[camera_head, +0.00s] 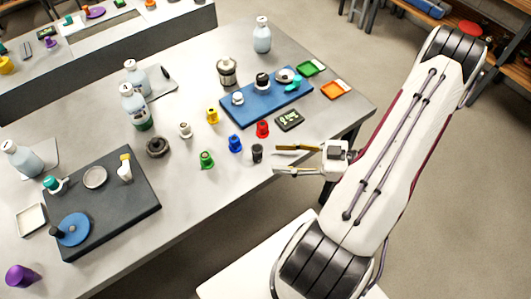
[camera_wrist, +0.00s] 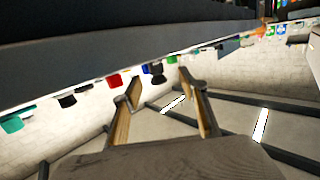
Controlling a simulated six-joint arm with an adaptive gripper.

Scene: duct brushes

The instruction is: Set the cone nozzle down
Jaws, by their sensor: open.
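My gripper (camera_head: 276,159) is open and empty at the right front edge of the grey table, its two fingers pointing left. A small dark cup-shaped piece (camera_head: 257,152) stands upright on the table just left of the fingertips, apart from them. In the wrist view my gripper (camera_wrist: 157,88) shows spread fingers, with a dark piece (camera_wrist: 157,74) beyond the gap. Small nozzle-like pieces stand nearby: red (camera_head: 262,129), blue (camera_head: 235,144), green (camera_head: 206,160), yellow (camera_head: 212,115) and white (camera_head: 185,130). I cannot tell which piece is the cone nozzle.
A blue board (camera_head: 237,116) with several parts lies behind. Beside it are a small dark display (camera_head: 289,121), a green tray (camera_head: 308,68) and an orange tray (camera_head: 335,90). A dark board (camera_head: 125,218) and a purple cone-like piece (camera_head: 21,277) are at left.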

